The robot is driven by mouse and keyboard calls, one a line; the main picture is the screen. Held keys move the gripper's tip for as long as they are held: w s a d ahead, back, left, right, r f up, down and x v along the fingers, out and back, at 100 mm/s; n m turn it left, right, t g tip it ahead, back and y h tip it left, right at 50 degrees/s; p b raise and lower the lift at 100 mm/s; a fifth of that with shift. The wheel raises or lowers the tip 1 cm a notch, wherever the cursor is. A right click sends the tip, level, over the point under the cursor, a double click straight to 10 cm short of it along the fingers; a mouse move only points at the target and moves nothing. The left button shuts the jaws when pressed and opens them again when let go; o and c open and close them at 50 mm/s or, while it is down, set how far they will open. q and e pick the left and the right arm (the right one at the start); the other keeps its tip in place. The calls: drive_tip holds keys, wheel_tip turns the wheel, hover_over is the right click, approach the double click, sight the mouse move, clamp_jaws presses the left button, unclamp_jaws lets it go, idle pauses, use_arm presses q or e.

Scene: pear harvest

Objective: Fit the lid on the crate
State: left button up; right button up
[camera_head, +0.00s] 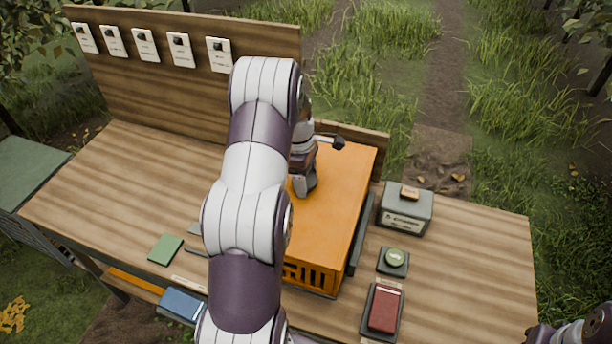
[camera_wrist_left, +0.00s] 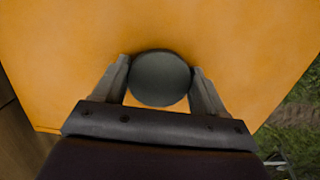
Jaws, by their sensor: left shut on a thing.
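The orange lid (camera_head: 345,190) lies over the orange slatted crate (camera_head: 318,279) on the table, in the head view. Whether its edges sit flush on the crate is hard to tell. My left gripper (camera_head: 306,188) is above the lid and shut on its dark round knob (camera_wrist_left: 160,78), with a finger on each side in the left wrist view. The lid's orange surface (camera_wrist_left: 240,40) fills most of that view. My left arm hides the crate's left side in the head view. Part of my right arm's end (camera_head: 570,334) shows at the bottom right corner; its fingers are unclear.
Right of the crate stand a grey box (camera_head: 405,211), a small dark tray with a round green item (camera_head: 395,258), and a red book-like item (camera_head: 384,309). A green pad (camera_head: 165,249) and a blue item (camera_head: 182,304) lie left. A board with cards (camera_head: 180,50) rises behind.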

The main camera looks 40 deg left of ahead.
use_arm(q)
drive_tip(key=shift+f, duration=0.2)
drive_tip(key=o, duration=1)
wheel_tip(320, 180, up, 11)
drive_tip(key=a+p, duration=0.1)
drive_tip(key=p, duration=0.8)
drive_tip(key=shift+s, duration=0.25)
drive_tip(key=shift+a, duration=0.1)
